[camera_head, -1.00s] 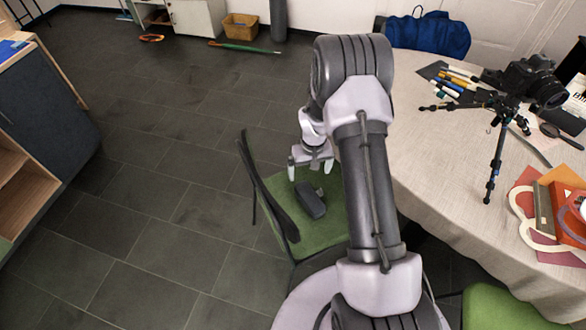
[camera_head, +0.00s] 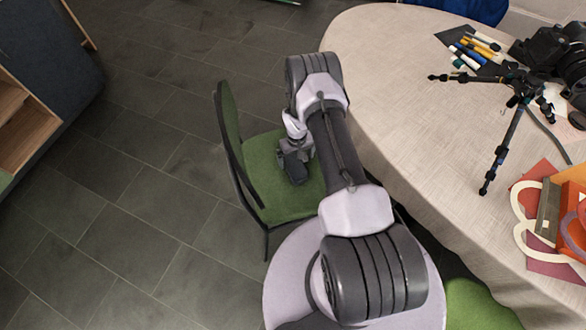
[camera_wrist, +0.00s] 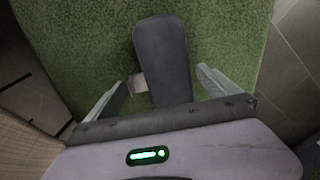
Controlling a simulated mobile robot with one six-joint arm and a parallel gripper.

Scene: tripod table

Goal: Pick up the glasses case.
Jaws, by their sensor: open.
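The glasses case (camera_wrist: 163,60) is dark grey, long and rounded. It lies on the green seat of a chair (camera_head: 290,203). In the wrist view it runs lengthwise between the two fingers of my open gripper (camera_wrist: 160,92), with visible space on both sides. Its near end is hidden behind the gripper body. A small pale piece (camera_wrist: 138,84) shows at its left side. In the head view my gripper (camera_head: 293,150) is over the seat and the case (camera_head: 295,169) shows just below it, partly covered.
The chair's backrest (camera_head: 236,140) stands left of my gripper. The round table with a beige cloth (camera_head: 400,80) is close on the right, bearing a camera tripod (camera_head: 507,130), several markers (camera_head: 475,50) and colourful flat items (camera_head: 560,215). Tiled floor (camera_head: 130,200) at left is clear.

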